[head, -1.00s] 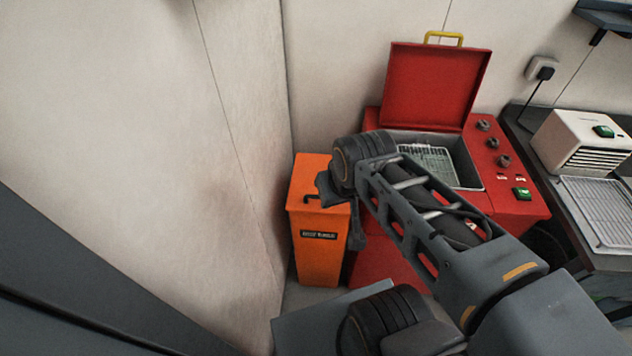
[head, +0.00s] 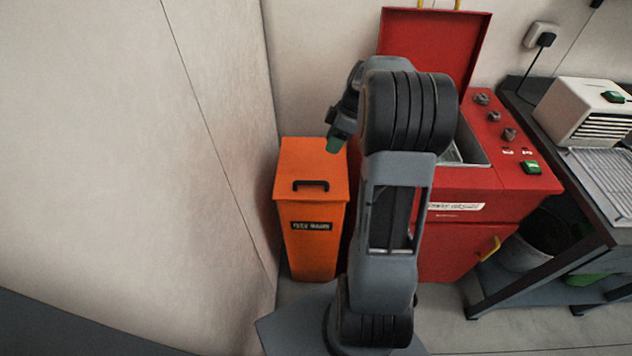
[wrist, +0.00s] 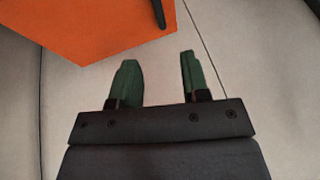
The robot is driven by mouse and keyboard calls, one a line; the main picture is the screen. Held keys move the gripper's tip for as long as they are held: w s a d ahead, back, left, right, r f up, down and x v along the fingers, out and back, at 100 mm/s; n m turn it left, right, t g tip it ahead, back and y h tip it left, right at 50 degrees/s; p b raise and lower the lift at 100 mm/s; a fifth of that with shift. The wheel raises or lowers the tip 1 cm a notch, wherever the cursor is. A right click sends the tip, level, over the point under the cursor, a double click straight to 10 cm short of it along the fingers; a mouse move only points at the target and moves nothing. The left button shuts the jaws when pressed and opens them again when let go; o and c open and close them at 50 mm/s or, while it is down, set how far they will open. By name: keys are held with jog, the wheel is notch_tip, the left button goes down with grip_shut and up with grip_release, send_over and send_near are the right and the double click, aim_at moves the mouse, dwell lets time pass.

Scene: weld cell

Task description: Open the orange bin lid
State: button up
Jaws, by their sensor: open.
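The orange bin (head: 311,245) stands on the floor in the corner against the wall. Its flat orange lid (head: 300,160) is shut, with a black handle (head: 310,185) near the front edge. My gripper (head: 334,146) is over the lid's right back edge in the head view, mostly hidden behind my arm. In the wrist view, its two green fingers (wrist: 159,80) are apart with nothing between them. The orange lid (wrist: 90,25) fills the upper left there, with part of the black handle (wrist: 158,12) at the top. The fingers are clear of the handle.
A red machine (head: 470,180) with its own raised red lid (head: 430,40) stands right of the bin. A dark bench (head: 590,180) with a white unit (head: 585,122) and a wire rack (head: 605,170) is further right. The pale wall is close on the bin's left.

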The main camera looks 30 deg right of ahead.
aim_at(314, 181)
jog(key=x, duration=1.4)
jog(key=shift+d+f+p, duration=0.1)
jog(key=shift+d+p, duration=0.1)
jog(key=shift+p, duration=0.1)
grip_shut()
